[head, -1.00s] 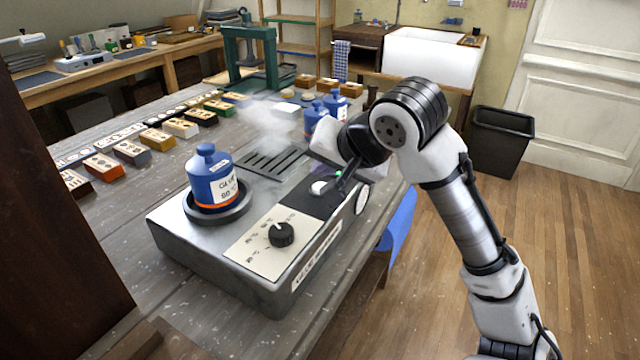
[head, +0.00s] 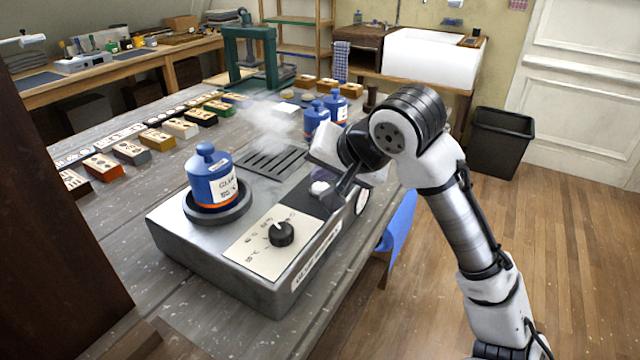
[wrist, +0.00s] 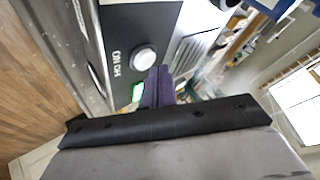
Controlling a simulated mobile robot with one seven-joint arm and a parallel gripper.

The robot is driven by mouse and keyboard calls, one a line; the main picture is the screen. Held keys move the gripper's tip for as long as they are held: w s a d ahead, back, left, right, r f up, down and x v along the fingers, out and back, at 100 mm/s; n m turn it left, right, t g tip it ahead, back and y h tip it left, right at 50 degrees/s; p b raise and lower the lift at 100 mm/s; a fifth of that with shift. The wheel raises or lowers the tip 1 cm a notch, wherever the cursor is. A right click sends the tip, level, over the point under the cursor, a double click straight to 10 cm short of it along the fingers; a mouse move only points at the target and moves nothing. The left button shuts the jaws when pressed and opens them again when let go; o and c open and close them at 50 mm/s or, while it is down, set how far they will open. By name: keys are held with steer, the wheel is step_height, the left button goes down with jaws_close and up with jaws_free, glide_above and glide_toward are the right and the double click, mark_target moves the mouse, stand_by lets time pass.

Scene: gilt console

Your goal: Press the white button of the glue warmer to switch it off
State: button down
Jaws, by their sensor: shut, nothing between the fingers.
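The glue warmer (head: 250,285) is a grey metal box on the workbench. Its round white button (head: 319,187) is on a dark panel at the right end; it also shows clearly in the wrist view (wrist: 143,58). A small green light (wrist: 137,92) is lit near the button, beside white lettering. My gripper (head: 334,204) is shut and empty, its dark fingers pointing down over the panel just right of the button. In the wrist view the fingertips (wrist: 158,74) appear just beside the button; I cannot tell whether they touch the panel.
A blue glue bottle (head: 212,178) stands on the warmer's round plate, behind a black dial (head: 281,233). A slotted vent (head: 272,161) and two blue bottles (head: 316,120) lie beyond. Small boxes (head: 103,166) line the bench. A blue cloth (head: 398,225) hangs at the bench's right edge.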

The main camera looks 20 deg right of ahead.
steer(key=shift+f, duration=0.45)
stand_by(0.3)
steer(key=shift+r+p, duration=0.75)
steer(key=shift+r, duration=0.15)
step_height(320, 180, up, 6)
steer(key=p, duration=0.5)
steer(key=shift+p, duration=0.4)
